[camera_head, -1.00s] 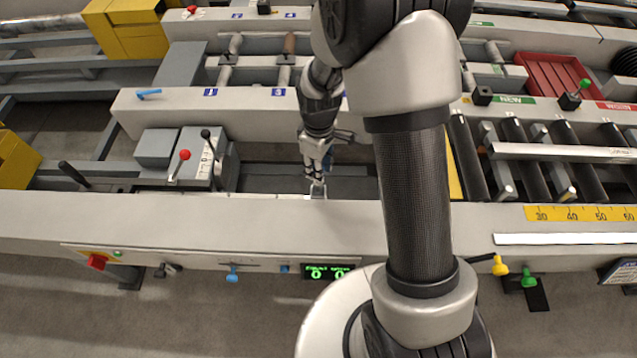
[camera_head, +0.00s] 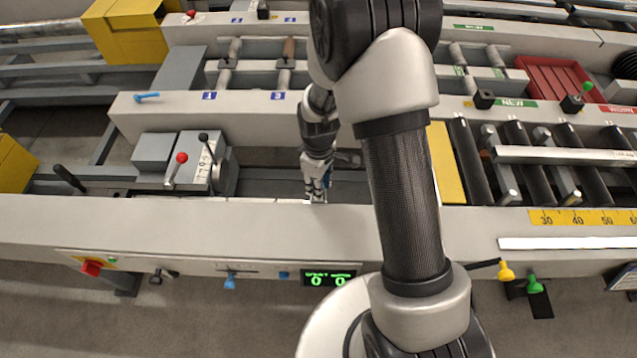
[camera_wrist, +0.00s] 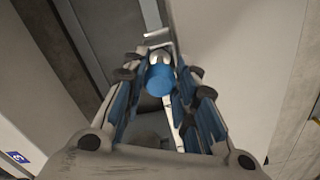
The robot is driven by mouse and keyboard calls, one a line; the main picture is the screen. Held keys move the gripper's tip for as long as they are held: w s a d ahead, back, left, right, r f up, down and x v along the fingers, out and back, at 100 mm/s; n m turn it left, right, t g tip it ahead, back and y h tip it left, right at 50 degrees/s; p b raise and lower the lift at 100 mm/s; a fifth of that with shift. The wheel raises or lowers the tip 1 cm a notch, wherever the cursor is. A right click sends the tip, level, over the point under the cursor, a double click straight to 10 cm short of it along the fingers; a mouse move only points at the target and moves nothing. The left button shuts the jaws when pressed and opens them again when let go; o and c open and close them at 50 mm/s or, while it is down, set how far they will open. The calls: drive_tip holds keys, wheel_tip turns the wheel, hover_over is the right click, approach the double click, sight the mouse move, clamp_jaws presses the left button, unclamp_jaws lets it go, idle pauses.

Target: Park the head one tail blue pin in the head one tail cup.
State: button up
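My gripper (camera_head: 317,190) points down at the inner edge of the near beam, left of my arm. In the wrist view my gripper (camera_wrist: 165,72) has its blue-padded fingers on either side of a blue cylindrical pin (camera_wrist: 161,80). The fingers look shut on it near their tips, with a pale rounded part beyond it and a thin light shaft running back between the fingers. A small light fitting (camera_wrist: 156,38) shows just past the fingertips. I cannot tell whether it is the cup, or whether the pin touches it.
The near beam (camera_head: 200,225) runs across the front. A control box (camera_head: 195,160) with a red-knobbed lever and a black-knobbed lever stands left of my gripper. A blue handle (camera_head: 147,97) lies on the beam behind. Rollers (camera_head: 470,165) and a yellow plate (camera_head: 446,170) are at right.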

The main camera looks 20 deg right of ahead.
drive_tip(key=o, duration=0.3)
drive_tip(key=shift+o, duration=0.2)
drive_tip(key=s+r+m+t+p, duration=0.1)
drive_tip(key=s+r+m+p, duration=0.15)
drive_tip(key=r, duration=1.05)
drive_tip(key=s+r+m+t+p, duration=0.1)
drive_tip(key=s+r, duration=0.3)
drive_tip(key=r, duration=1)
drive_tip(key=s+r+m+t, duration=0.1)
drive_tip(key=s+r+m, duration=0.1)
drive_tip(key=s, duration=0.5)
drive_tip(key=s+r+m+t, duration=0.1)
drive_tip(key=s+r+m, duration=0.2)
drive_tip(key=s+r, duration=0.2)
drive_tip(key=shift+s+r+t, duration=0.3)
drive_tip(key=shift+s, duration=1.2)
drive_tip(key=shift+m, duration=0.25)
